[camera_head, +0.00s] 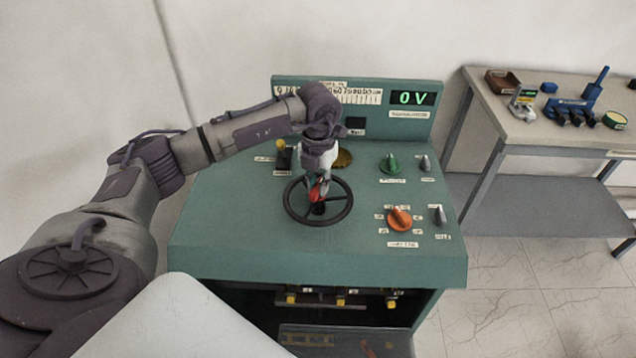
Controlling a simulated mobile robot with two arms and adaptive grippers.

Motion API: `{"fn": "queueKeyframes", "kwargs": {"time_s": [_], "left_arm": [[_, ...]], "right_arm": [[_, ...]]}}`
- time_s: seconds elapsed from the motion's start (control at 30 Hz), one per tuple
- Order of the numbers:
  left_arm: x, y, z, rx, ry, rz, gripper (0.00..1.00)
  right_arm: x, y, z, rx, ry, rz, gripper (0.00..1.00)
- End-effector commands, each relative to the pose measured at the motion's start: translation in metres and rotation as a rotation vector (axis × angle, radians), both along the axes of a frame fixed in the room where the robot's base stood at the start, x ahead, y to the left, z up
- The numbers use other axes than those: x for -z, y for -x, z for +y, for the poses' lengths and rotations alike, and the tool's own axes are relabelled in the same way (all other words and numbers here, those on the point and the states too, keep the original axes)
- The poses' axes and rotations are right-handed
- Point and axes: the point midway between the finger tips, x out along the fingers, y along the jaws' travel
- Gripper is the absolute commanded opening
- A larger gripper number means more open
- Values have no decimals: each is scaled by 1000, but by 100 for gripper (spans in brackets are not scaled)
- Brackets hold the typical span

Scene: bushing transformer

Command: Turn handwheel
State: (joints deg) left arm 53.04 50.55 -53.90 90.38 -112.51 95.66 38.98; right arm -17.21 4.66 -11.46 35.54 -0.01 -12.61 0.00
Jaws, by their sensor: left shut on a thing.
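The black handwheel (343,211) lies flat on the sloping top of the green control console (220,240). My left arm comes in from the left and reaches over the console. My left gripper (319,194) points down at the wheel's centre and is shut on the handwheel at or near its hub. The gripper hides part of the wheel's far rim and hub, so the exact grip cannot be seen. A display (412,98) on the console's back panel reads 0 V. My right gripper is not in view.
Right of the wheel are a green knob (390,163), an orange knob (399,218) and small grey switches. A yellow-topped lever (281,146) stands left of my gripper. A grey workbench (500,117) with tools stands at the right. The floor between them is clear.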

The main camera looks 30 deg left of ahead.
Motion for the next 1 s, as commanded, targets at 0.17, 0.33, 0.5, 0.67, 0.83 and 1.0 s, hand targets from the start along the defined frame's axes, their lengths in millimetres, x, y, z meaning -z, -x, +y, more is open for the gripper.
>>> {"fn": "queueKeyframes", "kwargs": {"time_s": [0.17, 0.33, 0.5, 0.67, 0.83, 1.0], "left_arm": [[-1, -1, 1, 0, 0, -2, 40], [-1, 0, 0, 0, 0, -1, 44], [-2, 0, 0, 1, 0, -1, 44], [-19, -1, 0, 2, -1, -5, 44], [-55, -2, 0, 0, 0, -7, 44], [-90, -1, 0, 1, -1, -5, 44]], "right_arm": [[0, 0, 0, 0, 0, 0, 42], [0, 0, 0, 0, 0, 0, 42], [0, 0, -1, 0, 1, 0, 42], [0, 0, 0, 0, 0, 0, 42], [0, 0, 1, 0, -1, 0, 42], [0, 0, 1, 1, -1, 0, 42]]}}
